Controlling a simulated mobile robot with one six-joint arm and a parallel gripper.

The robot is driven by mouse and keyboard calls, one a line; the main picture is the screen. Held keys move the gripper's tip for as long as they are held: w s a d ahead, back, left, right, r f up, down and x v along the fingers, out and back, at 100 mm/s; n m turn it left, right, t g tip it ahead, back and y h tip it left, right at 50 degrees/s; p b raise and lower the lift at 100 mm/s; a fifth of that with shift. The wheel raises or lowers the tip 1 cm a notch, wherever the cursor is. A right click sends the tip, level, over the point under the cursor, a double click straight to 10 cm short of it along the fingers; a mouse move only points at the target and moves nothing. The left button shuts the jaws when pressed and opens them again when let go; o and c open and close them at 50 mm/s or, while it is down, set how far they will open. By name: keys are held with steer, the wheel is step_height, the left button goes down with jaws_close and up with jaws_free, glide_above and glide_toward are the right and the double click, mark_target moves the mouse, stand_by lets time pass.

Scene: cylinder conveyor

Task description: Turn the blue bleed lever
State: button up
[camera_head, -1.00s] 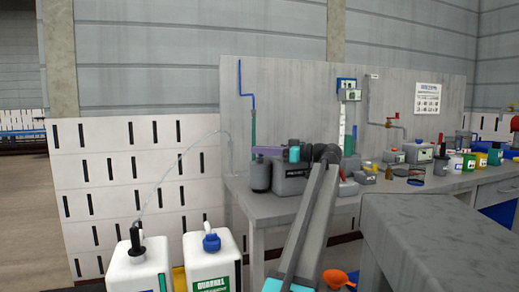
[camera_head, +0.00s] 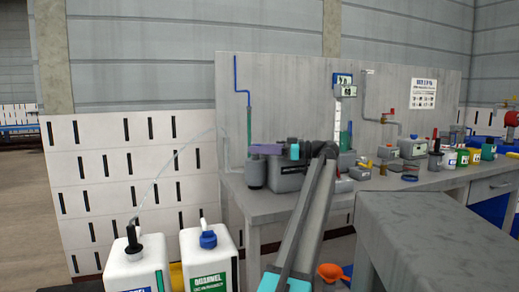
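I cannot pick out a blue bleed lever with certainty. A thin blue bent pipe (camera_head: 243,91) runs down the grey back panel into a green tube (camera_head: 249,128). My grey arm reaches from the bottom of the picture up to the bench. Its far end, with a cyan cap (camera_head: 293,151), is over the left part of the bench. A purple piece (camera_head: 265,149) lies just left of that cap, above a dark grey cylinder (camera_head: 256,174). My gripper's fingers are too small and hidden to make out, and I cannot tell what they touch.
A grey box (camera_head: 286,179) stands on the bench (camera_head: 262,205) behind my arm. Several pots and small units crowd the bench's right. Two white jugs (camera_head: 137,268) (camera_head: 208,262), the right one blue-capped, stand front left. An orange funnel (camera_head: 329,272) is low beside my arm. A grey block (camera_head: 410,225) fills the right foreground.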

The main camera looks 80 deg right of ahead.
steer(key=shift+r, duration=0.1)
stand_by(0.3)
steer(key=s+a+p, duration=0.1)
steer(key=s+p, duration=1.2)
steer(key=p, duration=0.1)
steer(key=shift+s, duration=0.25)
stand_by(0.5)
steer(key=shift+s, duration=0.1)
stand_by(0.4)
